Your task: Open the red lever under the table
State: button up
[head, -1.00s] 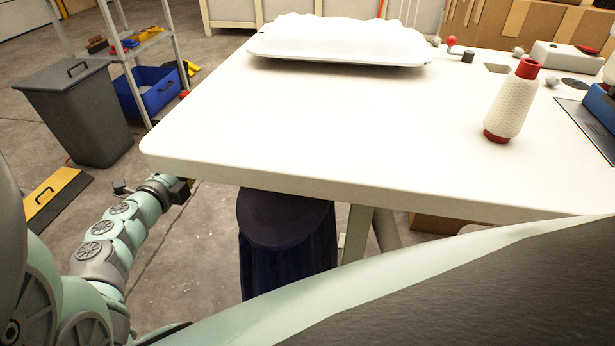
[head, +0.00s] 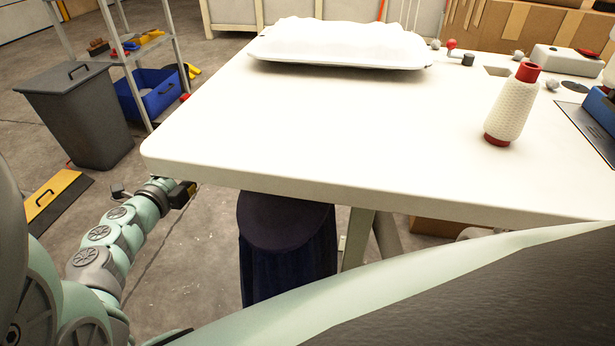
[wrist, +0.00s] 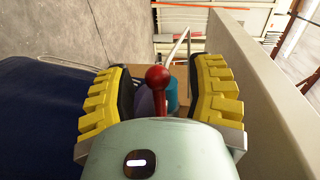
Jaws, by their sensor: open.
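The red lever (wrist: 157,80) shows in the wrist view as a red ball knob on a red stem. It stands between the two yellow fingers of my gripper (wrist: 161,72), with a gap visible on each side. My gripper is open and not closed on the knob. In the head view my gripper (head: 184,194) is low beside the table's near left corner, partly hidden by the tabletop edge. The lever does not show in the head view; the white table (head: 330,130) hides the space under it.
A dark round-topped stool or bin (head: 285,222) stands under the table's front edge. In the wrist view a dark blue surface (wrist: 40,120) lies left and a pale panel (wrist: 265,90) runs close on the right. A grey bin (head: 80,115) stands on the floor at left.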

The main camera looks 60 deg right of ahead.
jog(key=v, duration=1.1)
jog(key=shift+a, duration=0.25)
jog(key=shift+r, duration=0.1)
